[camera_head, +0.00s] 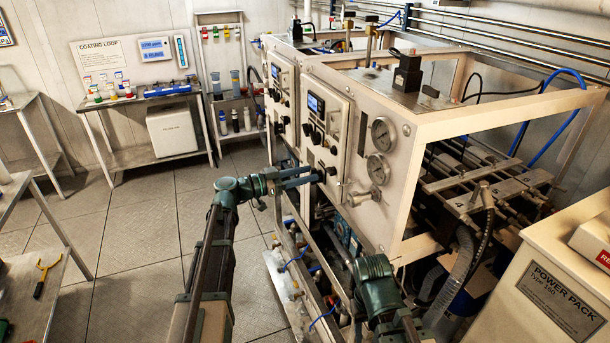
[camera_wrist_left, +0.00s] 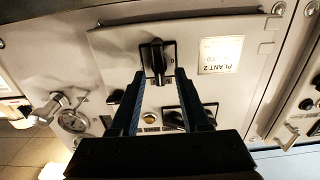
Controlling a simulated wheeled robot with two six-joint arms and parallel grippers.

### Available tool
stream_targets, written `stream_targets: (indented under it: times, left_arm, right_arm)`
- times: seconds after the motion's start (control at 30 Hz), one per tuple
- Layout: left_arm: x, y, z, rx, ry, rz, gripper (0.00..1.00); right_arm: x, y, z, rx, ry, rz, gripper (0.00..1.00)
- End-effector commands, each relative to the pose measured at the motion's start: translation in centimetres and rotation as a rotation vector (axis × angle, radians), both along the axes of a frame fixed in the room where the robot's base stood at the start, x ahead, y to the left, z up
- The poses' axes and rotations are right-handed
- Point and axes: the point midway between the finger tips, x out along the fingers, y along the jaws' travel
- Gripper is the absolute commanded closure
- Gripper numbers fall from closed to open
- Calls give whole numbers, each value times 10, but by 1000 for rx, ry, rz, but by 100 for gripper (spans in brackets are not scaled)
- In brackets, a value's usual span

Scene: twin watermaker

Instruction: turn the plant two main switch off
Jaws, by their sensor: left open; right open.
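The plant two main switch (camera_wrist_left: 157,57) is a black rotary handle on a dark plate, beside an upside-down "PLANT 2" label (camera_wrist_left: 220,55) in the left wrist view. Its handle runs roughly up and down in that picture. My left gripper (camera_wrist_left: 160,76) is open, its two blue-black fingers to either side of the switch's lower end. I cannot tell whether they touch it. In the head view the left gripper (camera_head: 318,174) points at the lower part of the nearer control panel (camera_head: 325,115). My right arm shows at the bottom, but its gripper is not visible.
Two gauges (camera_head: 380,134) and a valve fitting stand right of the panel. Other black knobs and a yellowish button (camera_wrist_left: 149,118) sit near the switch. A second panel (camera_head: 281,90) is farther back. The power pack (camera_head: 560,290) is at lower right. The floor at left is open.

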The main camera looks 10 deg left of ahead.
Motion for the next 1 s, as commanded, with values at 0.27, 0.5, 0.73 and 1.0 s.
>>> stream_targets:
  times: [0.27,0.5,0.73,1.0]
  left_arm:
    - [0,0,0,0,0,0,66]
    - [0,0,0,0,0,0,100]
    - [0,0,0,-1,1,0,100]
    - [0,0,0,-35,51,0,100]
  right_arm:
    - [0,0,0,0,0,0,50]
    - [0,0,0,0,0,0,50]
    - [0,0,0,0,0,0,50]
    - [0,0,0,0,0,0,50]
